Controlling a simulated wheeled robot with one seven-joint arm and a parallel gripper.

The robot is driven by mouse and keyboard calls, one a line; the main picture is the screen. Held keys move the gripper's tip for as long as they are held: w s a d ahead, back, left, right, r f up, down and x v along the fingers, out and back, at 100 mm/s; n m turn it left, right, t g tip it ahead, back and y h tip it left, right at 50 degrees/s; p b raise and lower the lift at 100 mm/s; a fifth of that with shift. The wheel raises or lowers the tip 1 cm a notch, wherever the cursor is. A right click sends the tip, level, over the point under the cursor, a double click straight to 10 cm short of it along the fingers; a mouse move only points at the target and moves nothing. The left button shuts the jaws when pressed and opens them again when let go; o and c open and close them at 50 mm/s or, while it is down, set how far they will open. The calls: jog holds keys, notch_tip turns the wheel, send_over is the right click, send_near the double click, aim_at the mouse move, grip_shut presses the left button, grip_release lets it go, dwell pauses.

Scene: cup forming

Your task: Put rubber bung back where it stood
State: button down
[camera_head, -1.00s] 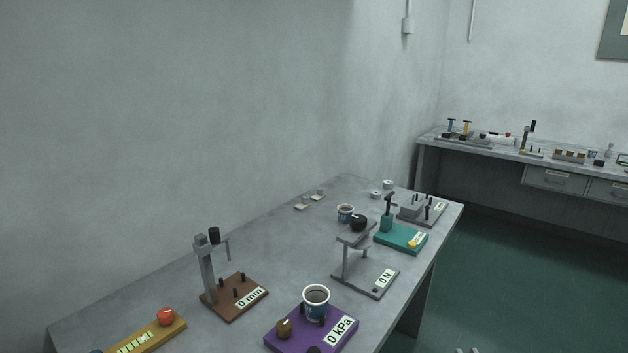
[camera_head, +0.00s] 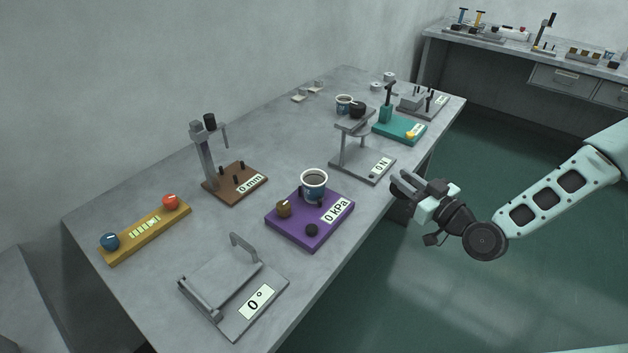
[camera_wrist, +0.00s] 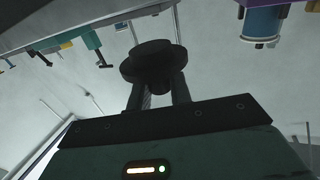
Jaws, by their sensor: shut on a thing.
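My gripper (camera_head: 402,186) is beyond the table's right edge in the head view, over the green floor. It is shut on the rubber bung (camera_wrist: 153,62), a dark round, stepped piece that shows between the two fingers in the wrist view. In the head view I cannot make the bung out clearly. The bung's former spot is not evident.
On the grey table (camera_head: 130,205) are a grey 0 N stand (camera_head: 372,172), a teal stand (camera_head: 404,130), a brown 0 mm stand (camera_head: 225,187), a yellow bar (camera_head: 125,252) and a grey tilting plate (camera_head: 262,313).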

jog(key=a+r+n+g+y, duration=0.3)
jog(key=a+r, duration=0.4)
jog(key=a, duration=0.3)
jog(key=a+r+n+g+y, duration=0.3)
jog(key=a+r, duration=0.4)
jog(key=a, duration=0.3)
jog(key=shift+s+a+r+g+b, duration=0.35)
jog(key=shift+r+g+b, duration=0.1)
jog(key=shift+g, duration=0.25)
jog(key=shift+f, duration=0.1)
jog(key=shift+w+f+p, duration=0.1)
jog(key=shift+f+p, duration=0.2)
jog(key=shift+f, duration=4.5)
jog(key=shift+f, duration=0.2)
jog(key=c, duration=1.3)
grip_release()
